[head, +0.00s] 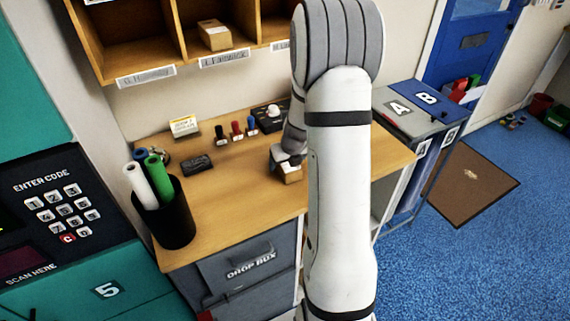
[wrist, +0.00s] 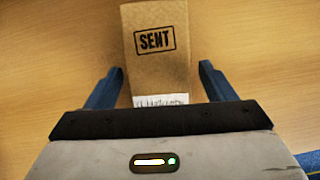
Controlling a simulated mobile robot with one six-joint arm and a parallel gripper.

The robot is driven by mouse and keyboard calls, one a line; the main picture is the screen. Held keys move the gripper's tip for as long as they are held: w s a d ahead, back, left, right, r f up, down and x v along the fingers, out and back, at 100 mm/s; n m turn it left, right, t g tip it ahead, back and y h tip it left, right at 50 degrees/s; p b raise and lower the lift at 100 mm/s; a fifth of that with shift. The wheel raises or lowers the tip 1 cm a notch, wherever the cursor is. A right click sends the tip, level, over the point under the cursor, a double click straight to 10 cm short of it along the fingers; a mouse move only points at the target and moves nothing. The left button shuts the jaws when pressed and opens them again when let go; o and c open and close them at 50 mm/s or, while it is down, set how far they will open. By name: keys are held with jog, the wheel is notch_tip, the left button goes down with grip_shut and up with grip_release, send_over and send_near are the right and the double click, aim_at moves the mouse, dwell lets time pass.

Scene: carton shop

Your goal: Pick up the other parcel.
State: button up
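A small brown parcel (wrist: 158,75) stamped "SENT" lies on the wooden counter, with a white label on its near edge. It also shows in the head view (head: 291,175), partly hidden by my gripper and arm. My gripper (wrist: 160,68) is open, with one blue finger on each side of this parcel and small gaps between. Another brown parcel (head: 214,36) sits in the middle pigeonhole of the wall shelf.
A black pot (head: 174,222) with rolled tubes stands at the counter's left. A dark stapler-like block (head: 197,165), several stamps (head: 237,132), an ink pad (head: 268,118) and a small yellow-white card (head: 184,125) are towards the back. Bins marked A (head: 398,107) and B (head: 427,98) stand right.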

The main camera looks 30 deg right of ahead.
jog(key=c, duration=1.1)
jog(key=shift+r, duration=0.1)
